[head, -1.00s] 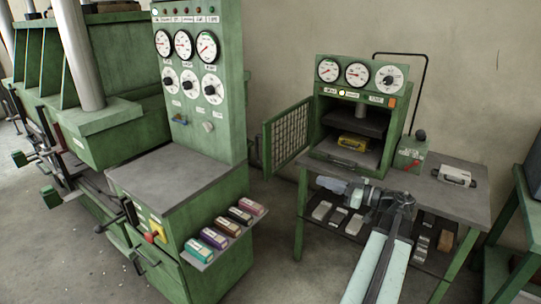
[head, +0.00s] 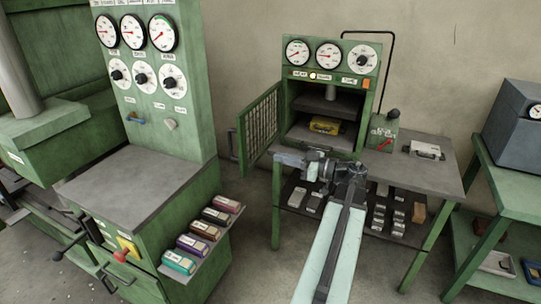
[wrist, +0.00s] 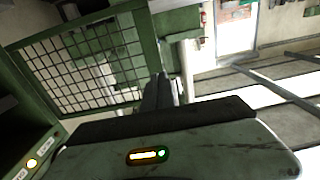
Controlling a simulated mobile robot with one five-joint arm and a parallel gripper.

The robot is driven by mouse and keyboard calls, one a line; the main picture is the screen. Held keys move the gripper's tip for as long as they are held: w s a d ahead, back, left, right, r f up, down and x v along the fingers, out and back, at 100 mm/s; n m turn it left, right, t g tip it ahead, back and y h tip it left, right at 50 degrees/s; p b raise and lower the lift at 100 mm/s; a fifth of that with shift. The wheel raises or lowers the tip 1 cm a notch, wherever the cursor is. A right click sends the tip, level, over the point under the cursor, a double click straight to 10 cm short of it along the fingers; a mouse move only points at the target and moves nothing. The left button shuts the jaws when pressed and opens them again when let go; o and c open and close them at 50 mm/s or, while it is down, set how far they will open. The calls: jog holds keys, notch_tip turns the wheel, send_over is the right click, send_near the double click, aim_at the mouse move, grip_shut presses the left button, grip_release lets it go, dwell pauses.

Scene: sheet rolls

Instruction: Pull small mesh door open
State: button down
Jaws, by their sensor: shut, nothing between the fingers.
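The small mesh door (head: 258,125) has a green frame and dark grid. It stands swung open at the left side of the small green press (head: 296,137), hinged at its front edge. A yellow block (head: 325,125) lies inside the press chamber. In the wrist view the mesh door (wrist: 85,62) fills the upper left. My gripper (head: 280,159) is in front of the press, just right of and below the door's lower edge. It is shut and empty. In the wrist view my gripper (wrist: 162,88) appears beside the door frame, with no clear contact.
The press stands on a grey-topped table (head: 438,178) with a small green box (head: 382,134) beside it. A larger gauge cabinet (head: 190,110) stands left, with a side shelf (head: 222,230) of coloured blocks. Open floor lies between the cabinet and table.

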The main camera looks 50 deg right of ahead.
aim_at(242, 149)
jog(key=x, duration=1.2)
jog(key=shift+s+a, duration=0.1)
